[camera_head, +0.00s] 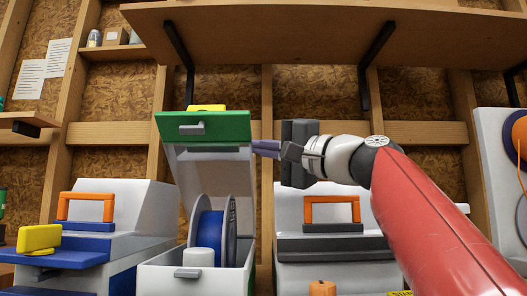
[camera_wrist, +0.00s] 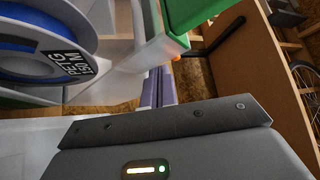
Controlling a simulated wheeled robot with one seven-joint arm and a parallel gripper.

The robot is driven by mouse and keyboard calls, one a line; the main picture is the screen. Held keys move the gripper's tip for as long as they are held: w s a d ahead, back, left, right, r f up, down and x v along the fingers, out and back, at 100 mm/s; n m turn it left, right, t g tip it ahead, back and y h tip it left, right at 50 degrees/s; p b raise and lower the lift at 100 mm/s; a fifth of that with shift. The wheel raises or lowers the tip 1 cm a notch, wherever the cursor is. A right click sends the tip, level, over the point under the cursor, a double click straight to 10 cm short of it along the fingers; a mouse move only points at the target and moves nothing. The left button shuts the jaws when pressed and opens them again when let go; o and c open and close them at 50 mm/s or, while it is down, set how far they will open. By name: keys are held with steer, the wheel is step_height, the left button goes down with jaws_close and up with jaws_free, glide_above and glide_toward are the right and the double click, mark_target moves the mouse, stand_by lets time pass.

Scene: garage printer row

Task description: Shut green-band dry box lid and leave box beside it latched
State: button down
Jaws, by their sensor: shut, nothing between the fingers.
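The green-band dry box (camera_head: 160,280) stands open, with its white lid with a green front band (camera_head: 230,130) raised above the body. I cannot clearly identify a second dry box.
A white machine with an orange handle (camera_head: 87,206) and a blue front stands left, a yellow object (camera_head: 39,239) on it. A similar white machine with an orange handle (camera_head: 332,209) stands right, behind my arm. A wooden shelf (camera_head: 290,22) on dark brackets hangs above.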

steer(key=shift+s+f, duration=0.2)
steer(key=shift+f, duration=0.05)
stand_by(0.3)
